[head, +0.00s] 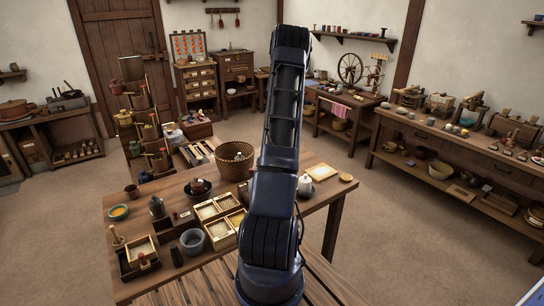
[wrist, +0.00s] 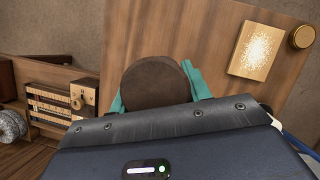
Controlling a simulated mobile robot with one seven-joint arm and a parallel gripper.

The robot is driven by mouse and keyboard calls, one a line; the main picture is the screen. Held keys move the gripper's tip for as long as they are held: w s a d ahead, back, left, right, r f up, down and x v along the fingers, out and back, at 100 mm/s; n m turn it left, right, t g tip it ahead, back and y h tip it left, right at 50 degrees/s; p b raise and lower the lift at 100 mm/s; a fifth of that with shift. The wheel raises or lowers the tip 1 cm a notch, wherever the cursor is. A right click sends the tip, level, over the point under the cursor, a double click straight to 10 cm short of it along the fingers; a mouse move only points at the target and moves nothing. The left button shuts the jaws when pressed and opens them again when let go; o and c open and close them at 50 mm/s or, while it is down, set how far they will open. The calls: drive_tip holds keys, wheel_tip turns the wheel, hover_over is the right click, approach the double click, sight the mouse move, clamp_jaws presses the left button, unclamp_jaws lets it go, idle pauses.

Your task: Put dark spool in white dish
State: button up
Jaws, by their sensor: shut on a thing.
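In the wrist view, my gripper (wrist: 155,92) is shut on a dark brown round-ended thing (wrist: 155,78), which looks like the dark spool seen end-on. Teal fingers show on both sides of it, and the table top lies beyond. In the head view my own arm stands across the middle and hides the gripper and the held thing. I cannot make out a white dish for certain in either view.
The wooden table (head: 325,196) bears a pale square board (head: 321,172), also in the wrist view (wrist: 262,50), and a round wooden disc (head: 346,178). Left of my arm are a wicker basket (head: 233,170), a grey bowl (head: 193,241) and divided boxes (head: 207,211). The table's right end has bare room.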

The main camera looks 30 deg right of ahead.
drive_tip(key=w+a, duration=0.4)
drive_tip(key=a, duration=0.2)
drive_tip(key=shift+n, duration=0.3)
wheel_tip(320, 180, down, 20)
drive_tip(key=shift+a+r, duration=0.1)
drive_tip(key=shift+r, duration=0.05)
drive_tip(key=o, duration=0.7)
